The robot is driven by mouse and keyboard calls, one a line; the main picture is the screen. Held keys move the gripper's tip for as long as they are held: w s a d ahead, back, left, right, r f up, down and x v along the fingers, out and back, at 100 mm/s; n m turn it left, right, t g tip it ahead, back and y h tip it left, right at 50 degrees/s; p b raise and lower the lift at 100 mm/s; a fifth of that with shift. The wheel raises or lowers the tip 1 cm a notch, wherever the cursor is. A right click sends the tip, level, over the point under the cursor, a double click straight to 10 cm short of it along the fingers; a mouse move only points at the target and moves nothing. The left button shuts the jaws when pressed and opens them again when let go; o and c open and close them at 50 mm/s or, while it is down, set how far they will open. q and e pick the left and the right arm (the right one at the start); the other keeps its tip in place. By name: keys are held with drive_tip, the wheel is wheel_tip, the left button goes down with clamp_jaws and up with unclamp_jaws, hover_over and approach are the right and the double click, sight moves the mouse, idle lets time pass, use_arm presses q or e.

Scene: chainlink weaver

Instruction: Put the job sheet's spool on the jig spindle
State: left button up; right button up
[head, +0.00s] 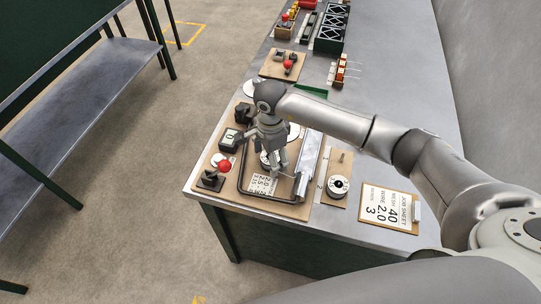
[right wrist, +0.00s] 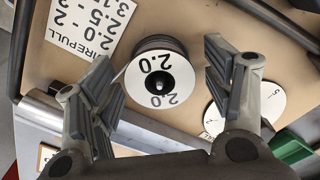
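The job sheet (head: 388,208) lies flat at the table's right front and reads wire 2.0. A white-faced spool marked 2.0 (right wrist: 156,79) sits on the jig board, with a dark spindle tip (right wrist: 156,83) showing through its centre. In the head view this spool (head: 265,160) is partly hidden by my right gripper (head: 272,165). In the right wrist view my right gripper (right wrist: 152,80) is open, its fingers on either side of the spool with gaps visible between. My left gripper is not in view.
A wire-pull chart (right wrist: 88,22) lies beside the spool. Another white disc (right wrist: 243,103) is at the right in the wrist view. A red-knobbed lever (head: 224,166) stands at the jig's left. A numbered board holds a disc (head: 338,186). Bins and racks (head: 331,27) stand farther back.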

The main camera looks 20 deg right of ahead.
wheel_tip(320, 180, up, 12)
idle(0.7)
idle(0.4)
